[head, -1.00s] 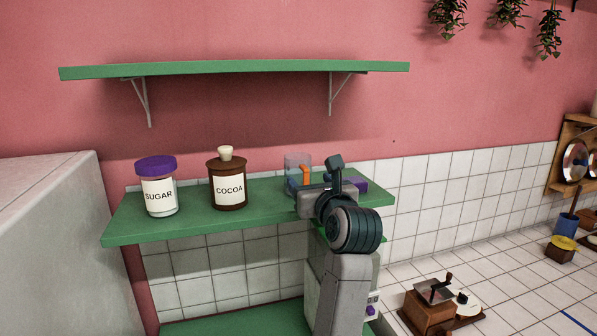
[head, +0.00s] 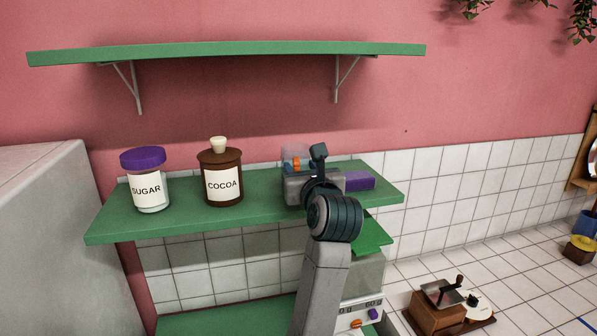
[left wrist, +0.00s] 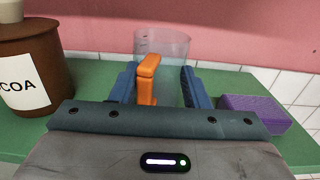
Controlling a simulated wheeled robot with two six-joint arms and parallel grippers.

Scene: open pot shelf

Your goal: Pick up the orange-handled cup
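The cup is clear with an orange handle (left wrist: 148,80) and stands on the green middle shelf. In the left wrist view its clear body (left wrist: 165,45) is straight ahead, with the handle facing my left gripper (left wrist: 160,88). That gripper is open, with one blue finger on each side of the handle; I cannot tell whether either touches it. In the head view the left gripper (head: 299,170) covers most of the cup (head: 295,152), leaving its top and a bit of orange visible. My right gripper is not in view.
A cocoa jar (head: 221,175) and a sugar jar (head: 146,180) stand left of the cup on the shelf (head: 180,218). A purple block (head: 359,181) lies close on the right. Another green shelf (head: 230,54) is above. A coffee grinder (head: 440,305) stands lower right.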

